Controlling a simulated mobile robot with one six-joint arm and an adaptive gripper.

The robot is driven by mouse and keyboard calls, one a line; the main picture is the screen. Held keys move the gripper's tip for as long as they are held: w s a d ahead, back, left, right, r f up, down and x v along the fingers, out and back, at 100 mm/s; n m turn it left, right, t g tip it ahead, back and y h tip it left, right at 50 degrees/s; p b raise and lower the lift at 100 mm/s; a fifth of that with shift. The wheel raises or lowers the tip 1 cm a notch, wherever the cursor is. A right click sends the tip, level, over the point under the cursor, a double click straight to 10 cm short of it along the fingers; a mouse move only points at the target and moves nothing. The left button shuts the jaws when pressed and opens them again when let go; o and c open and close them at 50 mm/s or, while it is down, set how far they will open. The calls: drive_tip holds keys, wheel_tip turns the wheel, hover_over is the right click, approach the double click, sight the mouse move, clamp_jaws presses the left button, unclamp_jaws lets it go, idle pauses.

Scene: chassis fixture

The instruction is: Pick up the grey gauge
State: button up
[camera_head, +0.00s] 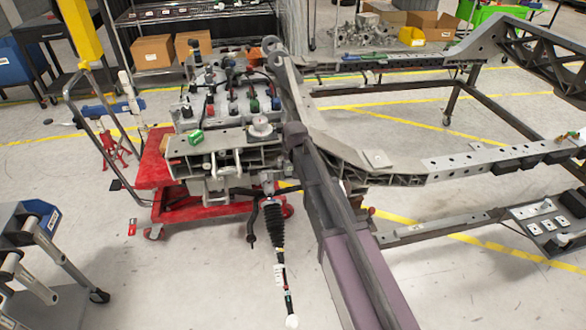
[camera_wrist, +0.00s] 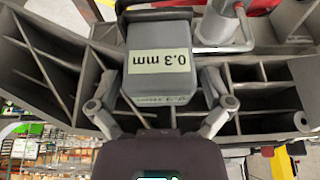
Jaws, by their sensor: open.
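The grey gauge (camera_wrist: 158,36) is a block with white "0.3 mm" labels, upside down in the wrist view. It sits over a grey ribbed frame (camera_wrist: 60,62), near the middle of that view. My gripper (camera_wrist: 160,104) is open, with one finger on each side of the gauge's lower part. Small gaps seem to show between the fingers and the block; whether either finger touches is hard to tell. The gauge's underside is hidden. I cannot pick out the gauge or my gripper surely in the head view.
A red cart (camera_head: 155,163) carries a cluttered metal assembly (camera_head: 232,95). A grey chassis frame (camera_head: 440,165) stretches to the right. A dark wheeled cart (camera_head: 55,255) stands at the lower left. A silver handle post (camera_wrist: 222,25) rises close beside the gauge.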

drive_tip(key=c, duration=1.3)
drive_tip(key=shift+c, duration=0.2)
drive_tip(key=shift+r, duration=0.15)
wheel_tip(320, 180, up, 4)
drive_tip(key=p, duration=0.3)
drive_tip(key=shift+f+p, duration=0.25)
drive_tip(key=shift+p, duration=0.15)
drive_tip(key=s+d+r+p, duration=0.1)
drive_tip(key=s+d, duration=0.2)
drive_tip(key=s, duration=1.2)
drive_tip(key=shift+s, duration=0.3)
drive_tip(key=shift+d+r, duration=0.1)
